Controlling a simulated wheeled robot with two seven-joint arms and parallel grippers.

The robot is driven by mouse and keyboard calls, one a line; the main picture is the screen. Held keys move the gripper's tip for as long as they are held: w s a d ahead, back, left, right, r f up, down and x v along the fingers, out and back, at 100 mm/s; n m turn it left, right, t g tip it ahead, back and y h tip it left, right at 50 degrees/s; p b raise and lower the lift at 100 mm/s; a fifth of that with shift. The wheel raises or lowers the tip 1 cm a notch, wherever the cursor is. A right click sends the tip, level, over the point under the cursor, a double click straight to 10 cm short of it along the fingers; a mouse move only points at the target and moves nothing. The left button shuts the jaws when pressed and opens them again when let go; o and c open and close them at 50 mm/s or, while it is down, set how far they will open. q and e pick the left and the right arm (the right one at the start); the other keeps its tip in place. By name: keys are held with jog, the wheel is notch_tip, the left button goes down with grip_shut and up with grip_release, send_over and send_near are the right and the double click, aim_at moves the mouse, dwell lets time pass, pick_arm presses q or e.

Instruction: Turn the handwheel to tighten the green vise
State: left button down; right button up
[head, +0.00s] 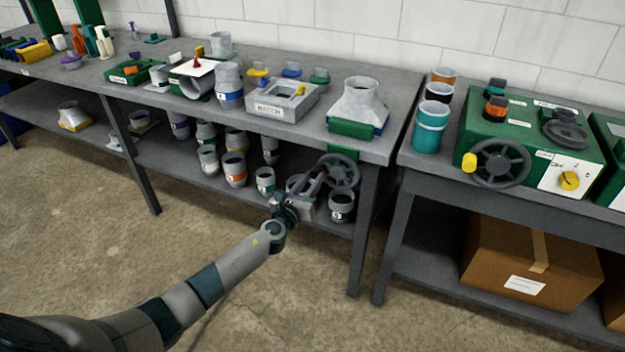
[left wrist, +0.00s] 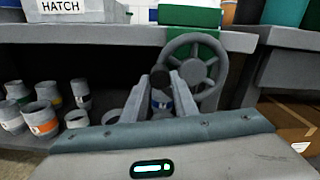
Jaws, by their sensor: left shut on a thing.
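The green vise (head: 351,129) is at the front right edge of the long grey table, with a grey duct fitting standing behind its green front. Its dark grey spoked handwheel (head: 343,170) hangs just below the table edge. The handwheel also shows in the left wrist view (left wrist: 205,70), right of my fingers. My left gripper (head: 318,170) reaches up to the wheel's left side. In the left wrist view its fingers (left wrist: 161,80) are shut on a dark round knob (left wrist: 160,77) beside the rim, which looks like the wheel's handle. My right gripper is out of view.
Several duct fittings (head: 235,168) stand on the shelf below, close to my left gripper. A grey HATCH block (head: 283,112) is on the tabletop. A second bench at right holds a green box (head: 530,135) with another handwheel (head: 500,163). The floor in front is clear.

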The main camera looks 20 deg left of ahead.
pick_arm(q)
jog(key=shift+r+m, duration=0.15)
jog(key=shift+m, duration=0.15)
jog(key=c, duration=1.4)
grip_release()
